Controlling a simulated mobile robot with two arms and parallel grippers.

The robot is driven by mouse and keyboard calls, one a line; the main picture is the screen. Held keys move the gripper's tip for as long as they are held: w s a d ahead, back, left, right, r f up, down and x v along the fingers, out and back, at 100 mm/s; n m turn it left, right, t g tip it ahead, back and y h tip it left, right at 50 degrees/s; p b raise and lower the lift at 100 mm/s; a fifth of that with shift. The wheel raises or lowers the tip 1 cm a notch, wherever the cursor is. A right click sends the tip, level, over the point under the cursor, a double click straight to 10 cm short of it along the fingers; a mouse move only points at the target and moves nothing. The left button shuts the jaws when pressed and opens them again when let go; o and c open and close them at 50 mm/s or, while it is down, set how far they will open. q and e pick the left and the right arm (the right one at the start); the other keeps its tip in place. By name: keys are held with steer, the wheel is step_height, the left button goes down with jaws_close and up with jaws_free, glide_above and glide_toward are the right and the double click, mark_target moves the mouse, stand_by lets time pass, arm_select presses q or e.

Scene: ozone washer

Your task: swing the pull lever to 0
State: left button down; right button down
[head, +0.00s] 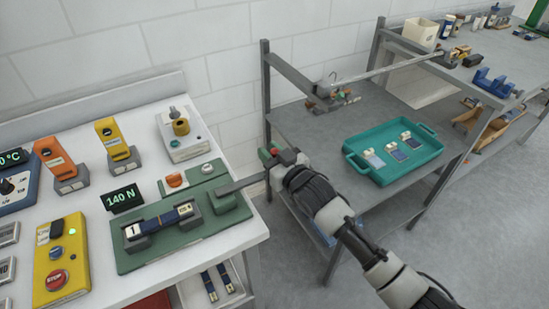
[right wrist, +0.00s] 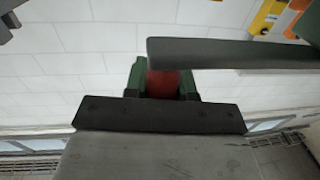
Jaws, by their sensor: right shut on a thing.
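The pull lever (head: 242,184) is a grey bar on the green tester (head: 165,248) at the right end of the white bench. It sticks out to the right past the bench edge. The lever also shows in the right wrist view (right wrist: 230,53), with its red grip (right wrist: 163,83) between green fingertips. My right gripper (head: 273,157) is shut on that red grip at the lever's outer end, and mostly hides it. A dark blue strap (head: 172,219) lies between the tester's clamps. The display (head: 122,198) reads 140 N. My left gripper is in no view.
A yellow box (head: 60,272) with a red STOP button stands left of the tester. A grey shelf table (head: 315,122) with a teal tray (head: 400,172) stands to the right. A floor gap separates bench and table.

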steer(key=shift+s+a, duration=0.15)
steer(key=shift+a, duration=0.1)
steer(key=c, duration=1.2)
jaws_free()
steer(key=shift+c, duration=0.2)
steer(key=o, duration=0.3)
steer(key=shift+a, duration=0.25)
steer(key=b+v, duration=0.1)
steer(key=v, duration=1)
